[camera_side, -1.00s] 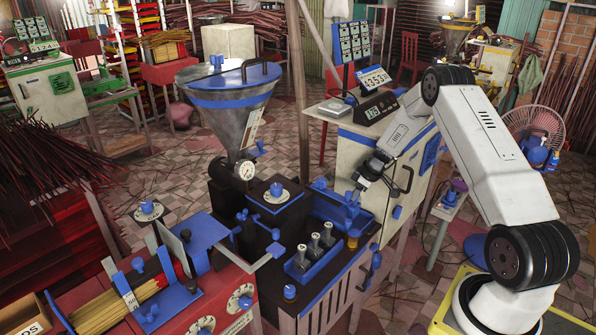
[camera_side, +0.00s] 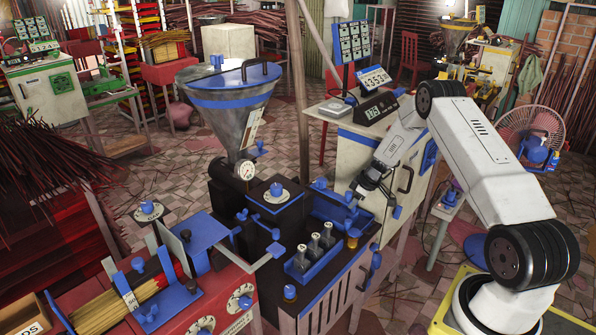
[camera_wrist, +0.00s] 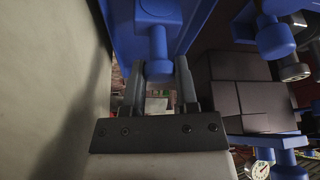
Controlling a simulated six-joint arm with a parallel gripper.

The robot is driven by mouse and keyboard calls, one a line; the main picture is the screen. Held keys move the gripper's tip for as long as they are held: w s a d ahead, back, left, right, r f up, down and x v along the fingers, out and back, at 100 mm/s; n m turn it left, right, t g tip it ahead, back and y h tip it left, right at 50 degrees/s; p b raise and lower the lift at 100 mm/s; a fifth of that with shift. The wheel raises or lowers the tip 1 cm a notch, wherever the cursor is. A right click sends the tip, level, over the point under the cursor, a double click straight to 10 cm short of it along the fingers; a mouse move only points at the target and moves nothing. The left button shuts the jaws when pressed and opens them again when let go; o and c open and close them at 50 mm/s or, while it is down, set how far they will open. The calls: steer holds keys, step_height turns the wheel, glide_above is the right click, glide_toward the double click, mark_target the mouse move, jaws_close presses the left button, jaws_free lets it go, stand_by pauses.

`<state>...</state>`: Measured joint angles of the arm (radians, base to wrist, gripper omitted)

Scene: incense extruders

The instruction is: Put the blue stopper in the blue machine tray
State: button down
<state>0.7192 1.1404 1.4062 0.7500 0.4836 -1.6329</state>
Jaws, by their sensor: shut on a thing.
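My gripper (camera_side: 358,192) is shut on the blue stopper (camera_side: 349,198) at the right end of the blue machine tray (camera_side: 326,211). In the wrist view the stopper (camera_wrist: 158,50) sits between the two dark fingers, with its round end toward me. Blue tray walls (camera_wrist: 122,30) lie beyond and around it in that view. The stopper appears low at the tray, but I cannot tell whether it touches the tray floor. The gripper partly hides the tray's right end in the side view.
A cream cabinet (camera_side: 373,165) stands close behind my gripper. A blue rack (camera_side: 301,268) with several grey-topped plugs stands in front of the tray, near a brass cylinder (camera_side: 353,237). A hopper (camera_side: 229,110) rises to the left.

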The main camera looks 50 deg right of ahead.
steer(key=shift+f, duration=0.1)
steer(key=shift+c, duration=1.8)
jaws_free()
steer(key=v, duration=1.2)
steer(key=shift+s, duration=0.1)
steer(key=shift+a, duration=0.1)
